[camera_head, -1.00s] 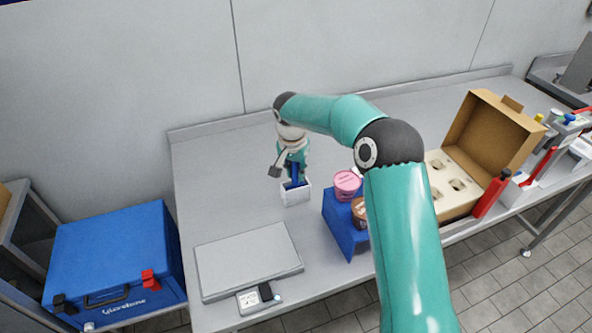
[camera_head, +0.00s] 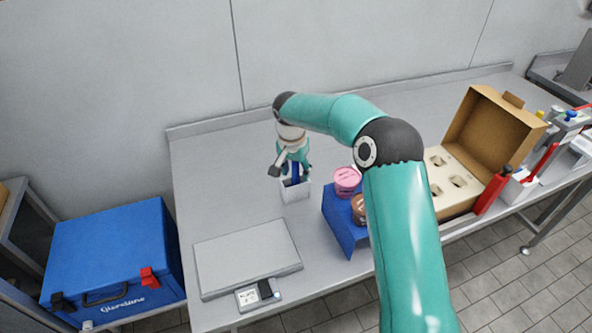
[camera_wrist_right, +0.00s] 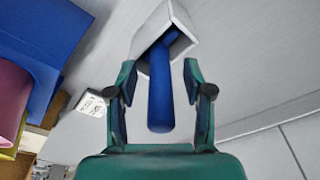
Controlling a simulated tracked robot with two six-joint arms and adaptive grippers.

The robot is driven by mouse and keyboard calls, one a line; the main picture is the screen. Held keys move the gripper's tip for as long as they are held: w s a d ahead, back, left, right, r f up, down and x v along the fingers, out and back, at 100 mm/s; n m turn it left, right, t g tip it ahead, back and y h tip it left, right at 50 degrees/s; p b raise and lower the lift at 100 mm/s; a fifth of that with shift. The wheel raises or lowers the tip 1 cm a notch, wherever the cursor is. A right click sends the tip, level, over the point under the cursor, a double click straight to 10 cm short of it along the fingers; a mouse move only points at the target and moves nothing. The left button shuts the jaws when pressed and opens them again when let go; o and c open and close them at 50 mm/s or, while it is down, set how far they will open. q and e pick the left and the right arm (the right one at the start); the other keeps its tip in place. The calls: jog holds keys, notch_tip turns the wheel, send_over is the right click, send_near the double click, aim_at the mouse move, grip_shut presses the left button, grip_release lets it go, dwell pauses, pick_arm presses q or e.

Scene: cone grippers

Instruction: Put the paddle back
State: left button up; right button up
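The blue paddle (camera_wrist_right: 160,88) stands in a white, box-like holder (camera_head: 296,192) on the worktop. In the right wrist view its handle points toward my right gripper and its other end goes into the holder (camera_wrist_right: 148,32); the end inside is hidden. My right gripper (camera_head: 294,172) is just above the holder. Its two fingers (camera_wrist_right: 160,80) are open on either side of the handle, with a visible gap on each side. In the head view the gripper partly covers the handle. My left gripper is in neither view.
A blue stand with a pink tub (camera_head: 347,180) and a brown tub (camera_head: 359,208) is right of the holder. A scale (camera_head: 247,260) lies in front. An open cardboard box (camera_head: 497,130) stands farther right, a blue case (camera_head: 112,250) at left. The worktop behind is clear.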

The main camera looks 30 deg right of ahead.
notch_tip(320, 180, up, 12)
jog(key=s+a, duration=0.1)
jog(key=shift+a+f, duration=0.15)
jog(key=shift+a, duration=0.1)
dwell(0.4)
